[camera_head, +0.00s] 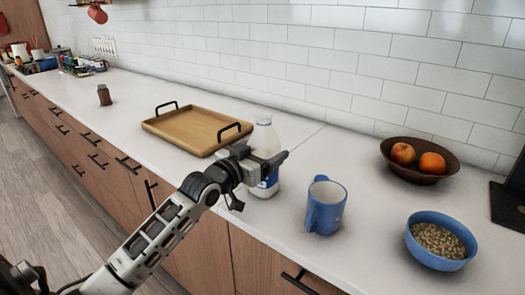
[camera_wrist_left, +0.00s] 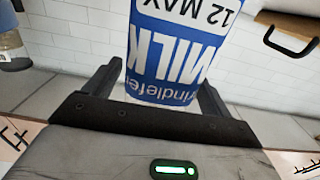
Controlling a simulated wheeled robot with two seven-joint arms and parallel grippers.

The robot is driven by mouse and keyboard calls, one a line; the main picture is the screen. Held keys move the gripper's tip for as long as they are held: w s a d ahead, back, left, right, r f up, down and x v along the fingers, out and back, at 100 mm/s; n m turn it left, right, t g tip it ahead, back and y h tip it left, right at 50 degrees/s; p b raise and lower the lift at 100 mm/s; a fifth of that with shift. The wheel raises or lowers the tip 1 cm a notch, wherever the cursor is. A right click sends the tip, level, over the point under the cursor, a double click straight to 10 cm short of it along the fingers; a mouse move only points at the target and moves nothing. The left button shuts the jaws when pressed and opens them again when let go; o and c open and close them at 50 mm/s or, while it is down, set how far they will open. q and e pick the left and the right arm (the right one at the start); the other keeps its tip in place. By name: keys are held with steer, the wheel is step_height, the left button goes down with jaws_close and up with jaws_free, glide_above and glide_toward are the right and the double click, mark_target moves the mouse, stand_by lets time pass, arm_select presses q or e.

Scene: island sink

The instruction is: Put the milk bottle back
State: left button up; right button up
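The milk bottle (camera_head: 263,140) is whitish with a blue label and stands upright on the counter, just right of the tray's near corner. My left gripper (camera_head: 271,165) is at the bottle's side, with its fingers around the lower part. In the left wrist view the bottle (camera_wrist_left: 180,45) fills the space between the two fingers (camera_wrist_left: 162,80), and its label reads upside down. The fingers stand wide apart, with a thin gap beside the left one; firm contact on both sides does not show. My right gripper is in neither view.
A wooden tray (camera_head: 190,127) with black handles lies left of the bottle. A blue mug (camera_head: 326,206), a blue bowl of grain (camera_head: 425,255) and a brown bowl (camera_head: 400,172) with fruit stand to the right. A small brown shaker (camera_head: 104,95) stands farther left, with clear counter around it.

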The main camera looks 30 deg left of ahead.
arm_select(q)
steer(key=shift+r, duration=0.25)
steer(key=s+a+b, duration=0.1)
steer(key=s, duration=1.1)
steer(key=shift+f, duration=0.1)
